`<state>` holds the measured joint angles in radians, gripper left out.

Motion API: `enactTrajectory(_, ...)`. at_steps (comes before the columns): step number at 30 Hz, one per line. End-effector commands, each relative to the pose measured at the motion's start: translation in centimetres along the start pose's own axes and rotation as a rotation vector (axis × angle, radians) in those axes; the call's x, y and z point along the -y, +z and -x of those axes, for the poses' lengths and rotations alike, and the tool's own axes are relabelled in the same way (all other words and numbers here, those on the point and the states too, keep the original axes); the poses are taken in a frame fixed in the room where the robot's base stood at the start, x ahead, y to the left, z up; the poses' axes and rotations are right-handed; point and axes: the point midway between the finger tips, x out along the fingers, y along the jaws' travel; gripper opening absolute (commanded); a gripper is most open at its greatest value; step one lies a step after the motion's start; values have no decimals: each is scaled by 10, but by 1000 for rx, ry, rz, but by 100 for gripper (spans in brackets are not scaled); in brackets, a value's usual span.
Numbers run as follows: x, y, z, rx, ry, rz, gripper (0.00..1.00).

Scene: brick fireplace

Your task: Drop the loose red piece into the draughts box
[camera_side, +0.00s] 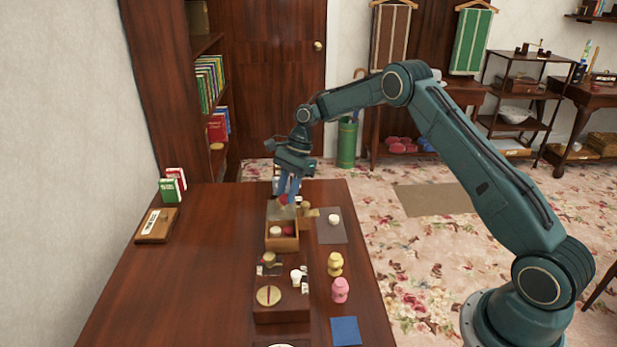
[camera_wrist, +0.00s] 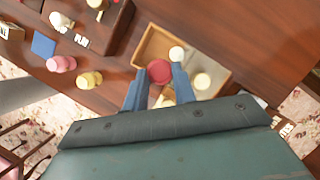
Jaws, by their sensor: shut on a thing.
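My gripper (camera_side: 290,193) is shut on a red round piece (camera_wrist: 159,72), held between the two blue fingertips. In the side view the held piece (camera_side: 284,199) shows at the fingertips, above the far end of the small wooden draughts box (camera_side: 282,246).
A grey mat (camera_side: 329,236) with a white piece is right of the box. A larger wooden box (camera_side: 283,312), yellow figure (camera_side: 335,264), pink figure (camera_side: 340,290) and blue card (camera_side: 345,331) are nearer. The left tabletop (camera_side: 190,285) is mostly clear.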

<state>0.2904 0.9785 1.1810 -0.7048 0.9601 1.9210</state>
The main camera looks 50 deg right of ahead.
Motion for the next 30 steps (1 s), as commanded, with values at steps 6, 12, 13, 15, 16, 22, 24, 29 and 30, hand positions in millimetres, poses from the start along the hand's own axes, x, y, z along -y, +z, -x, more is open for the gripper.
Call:
enactTrajectory(6, 0, -7, -17, 0, 1, 0, 6)
enactTrajectory(12, 0, -10, -25, 0, 0, 2, 6)
enactTrajectory(13, 0, -10, -25, 0, 0, 2, 6)
enactTrajectory(15, 0, -11, -26, -1, 0, 2, 6)
enactTrajectory(16, 0, -11, -26, -1, 0, 2, 6)
enactTrajectory(22, 0, -11, -26, -1, 0, 2, 29)
enactTrajectory(24, 0, -11, -26, -1, 0, 2, 42)
enactTrajectory(29, 0, -11, -26, -1, 0, 2, 52)
enactTrajectory(30, 0, -11, -26, -1, 0, 2, 52)
